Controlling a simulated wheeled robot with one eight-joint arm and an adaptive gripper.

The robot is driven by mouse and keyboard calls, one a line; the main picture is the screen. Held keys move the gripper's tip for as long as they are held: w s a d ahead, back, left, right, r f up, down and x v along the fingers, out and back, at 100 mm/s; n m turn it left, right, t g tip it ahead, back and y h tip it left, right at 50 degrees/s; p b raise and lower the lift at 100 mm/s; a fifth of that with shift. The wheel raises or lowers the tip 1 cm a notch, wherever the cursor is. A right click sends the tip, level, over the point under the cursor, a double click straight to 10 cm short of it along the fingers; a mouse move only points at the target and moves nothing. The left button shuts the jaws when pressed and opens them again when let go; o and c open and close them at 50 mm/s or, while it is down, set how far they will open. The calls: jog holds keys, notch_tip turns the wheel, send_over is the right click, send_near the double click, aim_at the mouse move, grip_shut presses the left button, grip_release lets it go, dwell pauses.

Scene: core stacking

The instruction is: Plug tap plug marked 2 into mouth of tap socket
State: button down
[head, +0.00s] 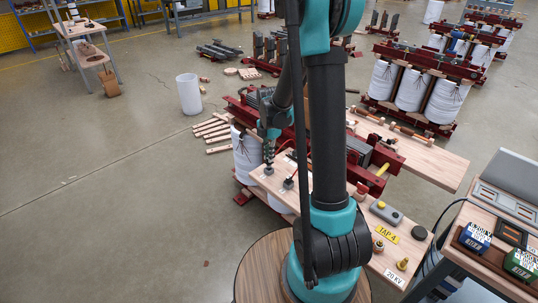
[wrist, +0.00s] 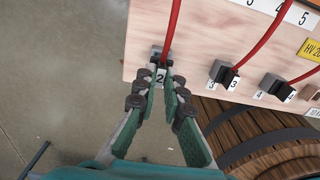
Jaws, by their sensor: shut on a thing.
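The plug marked 2 (wrist: 158,54) is a small grey block with a white number label and a red cable running up from it. It sits at the left end of a pale wooden board (wrist: 200,25), near its edge. My gripper (wrist: 164,84) is shut on this plug, with a finger on each side of it. Whether the plug touches the board cannot be told. In the head view my gripper (head: 269,155) points down at the board's far left end. I cannot make out the tap socket's mouth.
Dark plugs marked 3 (wrist: 225,74) and 4 (wrist: 276,87), with red cables, stand right of my gripper. White coils (head: 247,155) stand beside the board. The floor to the left is open.

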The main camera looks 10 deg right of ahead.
jog(key=shift+f, duration=1.35)
jog(key=c, duration=1.5)
grip_release()
jog(key=shift+c, duration=0.2)
notch_tip(320, 180, up, 12)
